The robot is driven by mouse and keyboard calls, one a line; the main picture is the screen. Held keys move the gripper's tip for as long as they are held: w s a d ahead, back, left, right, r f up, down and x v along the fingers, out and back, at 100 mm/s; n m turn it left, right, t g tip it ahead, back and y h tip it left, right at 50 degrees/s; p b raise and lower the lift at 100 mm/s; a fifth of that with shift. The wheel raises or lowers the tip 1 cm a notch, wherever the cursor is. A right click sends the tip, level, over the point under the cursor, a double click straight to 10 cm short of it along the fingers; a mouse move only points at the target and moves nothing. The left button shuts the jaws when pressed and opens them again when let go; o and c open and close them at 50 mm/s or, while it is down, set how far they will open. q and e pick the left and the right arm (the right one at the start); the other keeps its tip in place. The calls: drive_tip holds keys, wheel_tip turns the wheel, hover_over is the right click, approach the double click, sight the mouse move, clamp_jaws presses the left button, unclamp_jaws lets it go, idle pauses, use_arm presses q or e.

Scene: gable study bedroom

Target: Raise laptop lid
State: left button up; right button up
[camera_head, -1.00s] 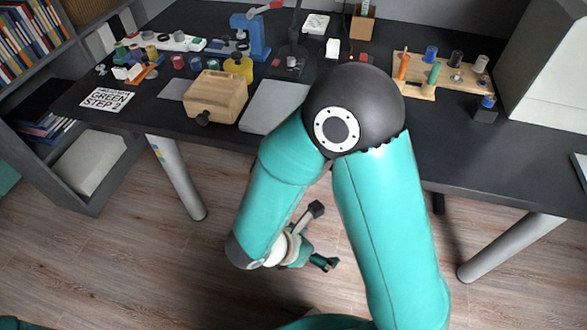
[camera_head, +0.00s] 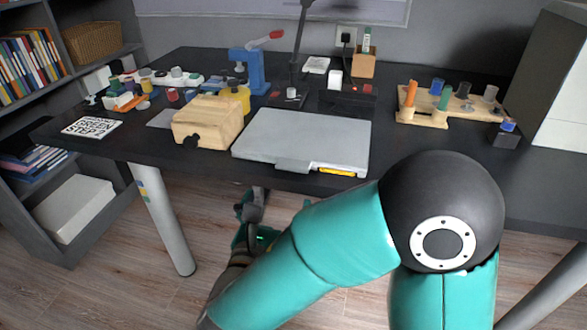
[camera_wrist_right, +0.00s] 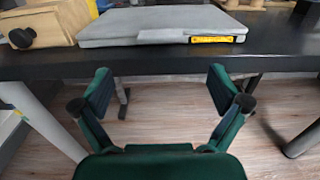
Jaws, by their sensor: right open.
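The closed grey laptop (camera_head: 300,138) lies flat on the dark desk, its front edge close to the desk's front edge. A yellow strip (camera_head: 337,171) shows on its front edge. The laptop also shows at the top of the right wrist view (camera_wrist_right: 160,24). My right gripper (camera_head: 250,203) is below and in front of the desk edge, apart from the laptop. In the right wrist view its two green fingers (camera_wrist_right: 160,92) are spread wide with nothing between them. My right arm hides part of the floor and desk. My left gripper is not in view.
A wooden box with a dark knob (camera_head: 207,122) stands close to the laptop's left. A wooden rack (camera_head: 435,113) with coloured cylinders is at the right. The desk (camera_head: 400,142) is bare between laptop and rack. A blue stand (camera_head: 248,70) is behind.

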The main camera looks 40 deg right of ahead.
sight(293, 164)
drive_tip(key=b+x, duration=0.1)
drive_tip(key=x, duration=1)
